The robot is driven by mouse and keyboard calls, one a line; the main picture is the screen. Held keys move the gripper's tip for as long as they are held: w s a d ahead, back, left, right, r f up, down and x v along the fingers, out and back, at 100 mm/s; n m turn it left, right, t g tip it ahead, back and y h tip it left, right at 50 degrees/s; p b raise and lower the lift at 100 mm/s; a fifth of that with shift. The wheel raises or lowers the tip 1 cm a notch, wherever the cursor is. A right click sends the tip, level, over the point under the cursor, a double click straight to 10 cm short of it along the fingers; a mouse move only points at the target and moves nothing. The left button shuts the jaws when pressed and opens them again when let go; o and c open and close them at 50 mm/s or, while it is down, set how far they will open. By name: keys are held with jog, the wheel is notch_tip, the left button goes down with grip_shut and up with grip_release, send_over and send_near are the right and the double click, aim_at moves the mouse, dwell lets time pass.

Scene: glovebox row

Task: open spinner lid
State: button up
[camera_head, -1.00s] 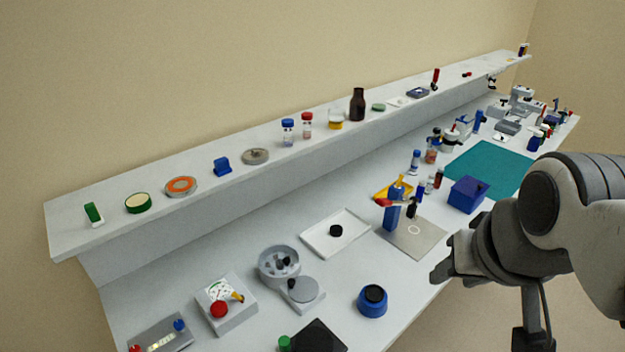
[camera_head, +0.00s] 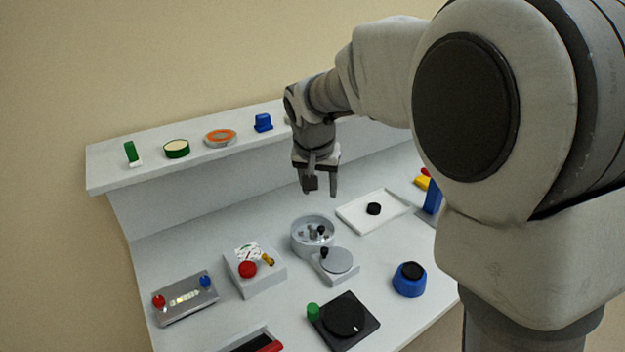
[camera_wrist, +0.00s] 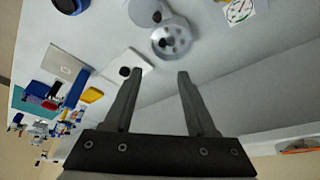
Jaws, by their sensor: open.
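The spinner is a grey round bowl (camera_head: 301,240) with small parts showing inside, so its top is uncovered. A grey disc (camera_head: 338,260), which looks like its lid, lies on a flat grey base in front of the bowl, with a black knob (camera_head: 323,252) at its edge toward the bowl. My gripper (camera_head: 320,190) is open and empty, pointing down, above and behind the bowl in the head view. In the wrist view the bowl (camera_wrist: 156,42) and disc (camera_wrist: 143,12) lie beyond the open gripper (camera_wrist: 159,73), apart from the fingertips.
A white tray (camera_head: 352,214) with a black puck stands right of the bowl. A gauge box (camera_head: 262,281) with a red knob stands left. A blue round container (camera_head: 408,284) and a black plate (camera_head: 366,325) are in front. The shelf (camera_head: 107,175) runs behind. My arm hides the right side.

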send_near(321, 227)
jog(key=x, duration=0.7)
jog(key=shift+w+f, duration=0.1)
jog(key=shift+f, duration=0.3)
grip_shut()
dwell(1.1)
